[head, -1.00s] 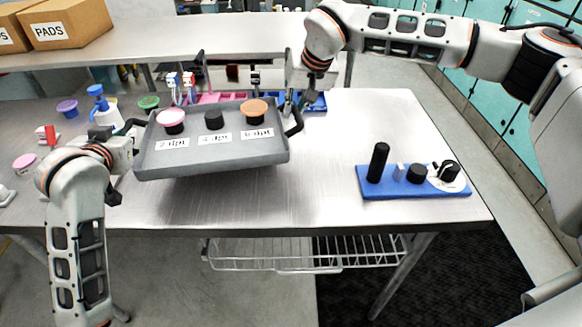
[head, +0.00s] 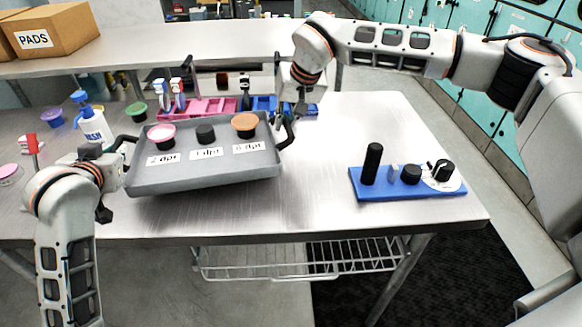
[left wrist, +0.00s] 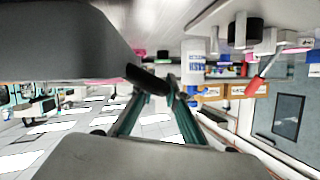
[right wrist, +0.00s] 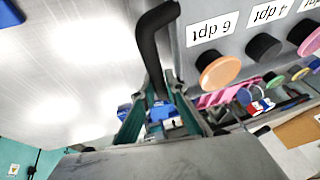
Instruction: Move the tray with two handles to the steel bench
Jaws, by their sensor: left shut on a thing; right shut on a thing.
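The grey tray (head: 215,177) is over the steel bench (head: 320,190), its floor tipped toward me; I cannot tell whether its underside touches the bench. It carries a pink-topped cup (head: 161,133), a black one (head: 205,132) and an orange-topped one (head: 244,122), each behind a white label. My left gripper (head: 113,156) is shut on the left black handle, which also shows in the left wrist view (left wrist: 148,78). My right gripper (head: 291,112) is shut on the right black handle (head: 288,132), which rises between its fingers in the right wrist view (right wrist: 152,50).
A blue base with black knobs (head: 408,184) stands on the bench at right. A white bottle with a blue top (head: 92,124) is close behind the left gripper. The bench between tray and blue base is clear.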

